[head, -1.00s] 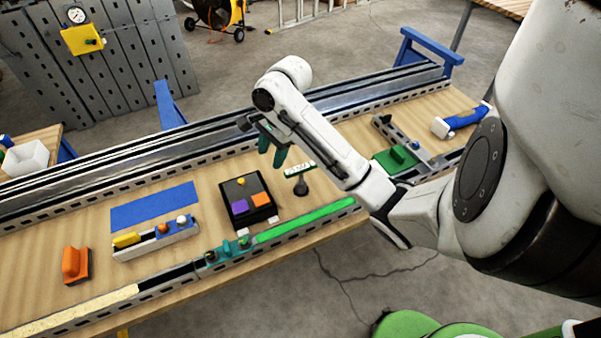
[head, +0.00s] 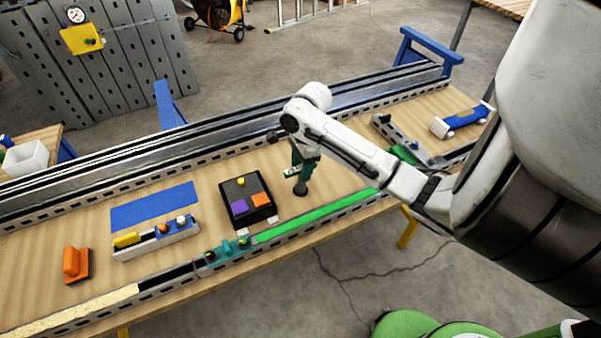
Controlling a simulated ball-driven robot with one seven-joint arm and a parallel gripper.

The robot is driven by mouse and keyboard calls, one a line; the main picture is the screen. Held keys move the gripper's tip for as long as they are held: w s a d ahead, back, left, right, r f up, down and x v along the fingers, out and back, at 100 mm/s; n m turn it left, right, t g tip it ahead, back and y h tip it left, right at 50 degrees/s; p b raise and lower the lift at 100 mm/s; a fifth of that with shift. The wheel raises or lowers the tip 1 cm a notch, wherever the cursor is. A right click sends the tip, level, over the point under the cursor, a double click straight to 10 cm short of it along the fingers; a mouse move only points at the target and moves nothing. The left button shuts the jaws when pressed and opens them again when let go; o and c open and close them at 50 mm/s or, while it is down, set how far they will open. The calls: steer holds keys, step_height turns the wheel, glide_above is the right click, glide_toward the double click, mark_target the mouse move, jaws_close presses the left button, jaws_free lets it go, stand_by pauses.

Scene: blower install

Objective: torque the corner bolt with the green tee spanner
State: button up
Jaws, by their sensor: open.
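The tee spanner, with a pale green lettered crossbar (head: 291,173), stands upright on a dark round foot (head: 300,191) on the wooden bench, right of the black box. My gripper (head: 303,172), with teal fingers, is down at the crossbar. Its fingers are open and overlap the bar in the picture. Whether they touch the bar I cannot tell. The fingers hide the bar's right part and most of the shaft. I cannot pick out the corner bolt for certain.
A black box (head: 236,217) with purple, orange and yellow parts sits left of the spanner. A white tray (head: 150,248), an orange block (head: 75,263) and a blue mat (head: 150,206) lie further left. A slotted rail with a green strip (head: 320,214) runs along the front edge.

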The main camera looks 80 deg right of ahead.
mark_target(300, 184)
steer(key=shift+w+a+f, duration=0.1)
steer(key=shift+f, duration=0.75)
steer(key=shift+w+a+f, duration=0.1)
steer(key=shift+f, duration=0.75)
steer(key=shift+c, duration=0.4)
jaws_close()
